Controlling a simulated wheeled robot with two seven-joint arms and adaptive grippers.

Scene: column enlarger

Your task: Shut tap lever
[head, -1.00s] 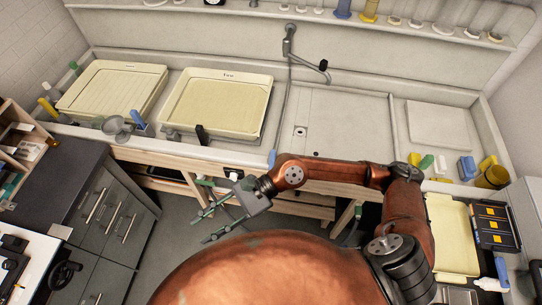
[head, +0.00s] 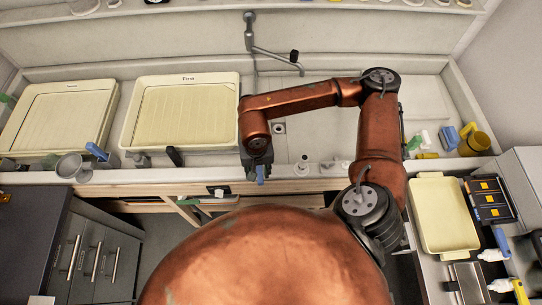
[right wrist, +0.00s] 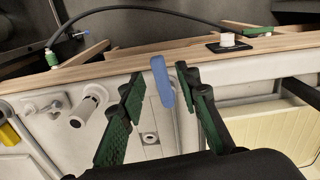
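A blue lever (head: 261,174) stands at the front edge of the sink, below my right gripper (head: 258,168) in the head view. In the right wrist view, the blue lever (right wrist: 163,84) is upright between the tips of my right gripper (right wrist: 160,82). The green-padded fingers are apart, one on each side, with a gap visible on both sides of the lever. A grey wall tap (head: 249,30) with a jointed spout, black at its end, rises behind the sink. My left gripper is not in view.
Two cream trays (head: 124,120) lie in the sink to the left. White pipe fittings (right wrist: 88,102) stand close to the lever. A wooden rail (right wrist: 110,65) runs along the front edge. A yellow jug (head: 475,140) and bottles (head: 500,245) are at the right.

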